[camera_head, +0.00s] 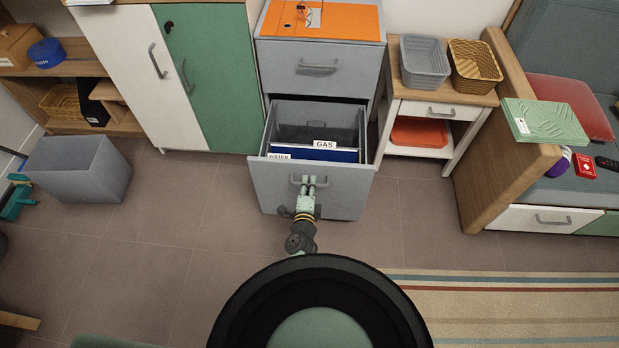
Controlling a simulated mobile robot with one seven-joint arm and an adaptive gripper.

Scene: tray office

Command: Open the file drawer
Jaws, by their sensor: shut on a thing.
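The file drawer (337,200) is the lower drawer of a grey cabinet (276,60). It is pulled out, and hanging folders (335,154) labelled GAS and WATER show inside. Its front has a grey handle (297,180). My gripper (308,181) is at this handle, with its pale green fingers shut on it. The fingers partly hide the handle. The upper drawer (318,68) is shut.
A side table (440,98) with two baskets stands to the right, and a white and green cupboard (205,90) to the left. A grey bin (75,168) stands at the left. The floor beside the drawer is clear.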

